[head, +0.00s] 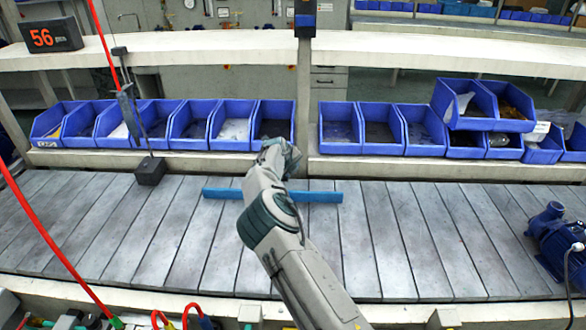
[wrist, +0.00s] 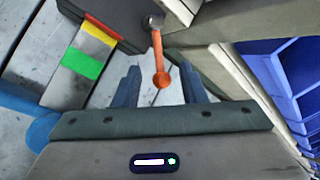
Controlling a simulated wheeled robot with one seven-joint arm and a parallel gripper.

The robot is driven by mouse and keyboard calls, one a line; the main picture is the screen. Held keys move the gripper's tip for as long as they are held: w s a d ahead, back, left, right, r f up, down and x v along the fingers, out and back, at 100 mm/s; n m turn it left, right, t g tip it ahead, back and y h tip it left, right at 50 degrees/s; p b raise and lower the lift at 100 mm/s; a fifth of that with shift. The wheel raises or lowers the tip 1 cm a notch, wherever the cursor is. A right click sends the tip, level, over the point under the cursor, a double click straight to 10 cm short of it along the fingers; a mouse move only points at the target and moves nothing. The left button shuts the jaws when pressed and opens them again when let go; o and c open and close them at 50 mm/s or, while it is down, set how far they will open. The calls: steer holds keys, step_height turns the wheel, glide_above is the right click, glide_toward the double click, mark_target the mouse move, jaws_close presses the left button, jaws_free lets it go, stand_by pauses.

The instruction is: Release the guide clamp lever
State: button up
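The orange clamp lever (wrist: 159,52) hangs from a grey pivot bolt at the top of the wrist view, its rounded end pointing toward me. My gripper (wrist: 159,75) is open, with one dark blue finger on each side of the lever's rounded end. Small gaps show between the lever and both fingers, and nothing is gripped. In the head view, my gripper (head: 280,155) is at the back edge of the conveyor, and the lever is hidden behind my arm. The blue guide bar (head: 320,197) lies across the slats; part of it shows in the wrist view (wrist: 22,105).
A plate marked red, yellow and green (wrist: 82,65) lies left of the lever. Blue bins (head: 232,122) line the shelf behind the conveyor (head: 400,240). A dark block (head: 150,171) stands at left, and a blue pump (head: 552,235) sits at far right.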

steer(key=b+v, duration=0.3)
steer(key=v, duration=1)
steer(key=shift+s+d+r, duration=0.15)
steer(key=shift+s+r, duration=0.05)
steer(key=shift+r, duration=0.15)
